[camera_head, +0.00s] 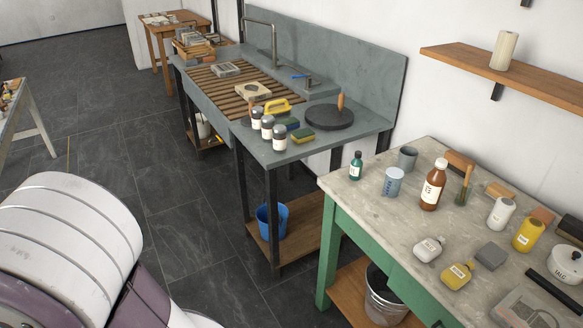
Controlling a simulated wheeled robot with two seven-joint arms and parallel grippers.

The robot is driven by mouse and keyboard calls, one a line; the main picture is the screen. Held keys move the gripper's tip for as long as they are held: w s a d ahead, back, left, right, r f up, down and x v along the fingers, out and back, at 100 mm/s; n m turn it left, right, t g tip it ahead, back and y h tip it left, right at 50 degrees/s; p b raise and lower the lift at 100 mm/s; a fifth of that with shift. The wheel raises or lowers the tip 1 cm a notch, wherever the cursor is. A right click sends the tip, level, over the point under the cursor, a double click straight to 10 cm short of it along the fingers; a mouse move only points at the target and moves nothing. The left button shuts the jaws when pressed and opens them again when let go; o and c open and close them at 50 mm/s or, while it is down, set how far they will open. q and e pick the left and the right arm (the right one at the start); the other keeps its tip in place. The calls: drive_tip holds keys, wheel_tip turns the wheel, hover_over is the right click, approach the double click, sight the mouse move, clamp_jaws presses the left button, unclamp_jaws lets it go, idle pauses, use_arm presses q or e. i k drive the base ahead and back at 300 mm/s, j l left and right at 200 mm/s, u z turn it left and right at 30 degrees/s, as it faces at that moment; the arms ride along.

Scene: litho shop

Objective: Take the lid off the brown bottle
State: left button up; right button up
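The brown bottle (432,187) stands upright on the stone-topped green table at the right. It has a white label, and its pale lid (441,163) sits on its neck. Neither of my grippers shows in the head view. Only a rounded white and purple part of my own body fills the lower left.
Close around the bottle are a grey cup (407,158), a blue-grey measuring cup (392,183), a small green bottle (356,166) and a brush (464,186). A wooden shelf (540,77) hangs above. The table's front-left stone surface (375,225) is clear.

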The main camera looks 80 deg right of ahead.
sight(436, 180)
drive_tip(key=k+z, duration=0.1)
drive_tip(key=z, duration=3.7)
drive_tip(key=i+j+z, duration=0.2)
drive_tip(key=i, duration=0.35)
drive_tip(key=i+j+z, duration=0.25)
drive_tip(key=i+j, duration=0.3)
